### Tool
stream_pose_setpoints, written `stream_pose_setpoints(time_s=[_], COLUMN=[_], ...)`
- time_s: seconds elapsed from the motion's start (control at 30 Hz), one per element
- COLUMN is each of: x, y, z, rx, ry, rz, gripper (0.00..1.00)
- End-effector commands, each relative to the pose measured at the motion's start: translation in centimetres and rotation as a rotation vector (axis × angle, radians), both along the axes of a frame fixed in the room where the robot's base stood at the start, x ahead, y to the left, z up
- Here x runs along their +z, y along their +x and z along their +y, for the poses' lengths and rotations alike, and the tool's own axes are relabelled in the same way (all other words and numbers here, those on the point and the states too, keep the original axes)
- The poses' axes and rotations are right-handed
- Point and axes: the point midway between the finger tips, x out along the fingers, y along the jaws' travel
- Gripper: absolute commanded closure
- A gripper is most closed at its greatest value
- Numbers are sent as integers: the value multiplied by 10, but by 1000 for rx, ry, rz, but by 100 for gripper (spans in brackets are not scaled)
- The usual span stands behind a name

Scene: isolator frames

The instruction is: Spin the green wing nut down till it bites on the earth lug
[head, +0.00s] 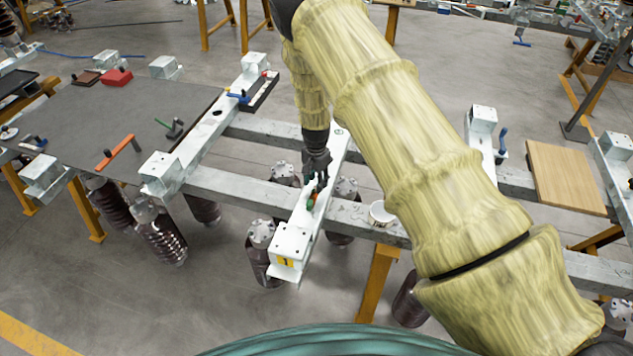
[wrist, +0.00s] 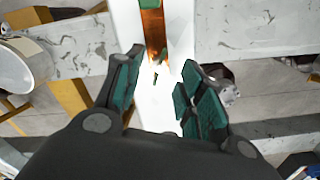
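A small green piece (head: 311,204), which looks like the wing nut, sits with orange-copper metal on the white beam marked 1 (head: 292,240), just below my gripper (head: 319,180) in the head view. In the wrist view my gripper (wrist: 160,78) is open, its two teal-padded fingers apart on either side of the white beam. A copper strip (wrist: 153,28), perhaps the earth lug, runs up the beam ahead. A small dark greenish piece (wrist: 158,62) shows at its near end in bright glare, between the fingertips and untouched. A green block edge (wrist: 150,3) shows at the top. Glare hides detail.
A white round cup (head: 381,213) stands on the grey rail right of the beam. Brown insulators (head: 260,255) stand around the beam. A dark table (head: 110,120) at left holds an orange-handled tool (head: 119,152) and a red block (head: 116,77). A wooden board (head: 565,180) lies at right.

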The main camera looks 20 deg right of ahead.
Motion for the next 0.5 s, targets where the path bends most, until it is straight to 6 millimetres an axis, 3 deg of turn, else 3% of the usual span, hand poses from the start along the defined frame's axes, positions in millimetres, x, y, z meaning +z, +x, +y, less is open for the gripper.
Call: stream_pose_setpoints(time_s=[0.2,0.5], x=[-15,-20], y=[-1,0], z=[-1,-1], rx=[0,0], ry=[0,0], rz=[1,0], gripper=[61,61])
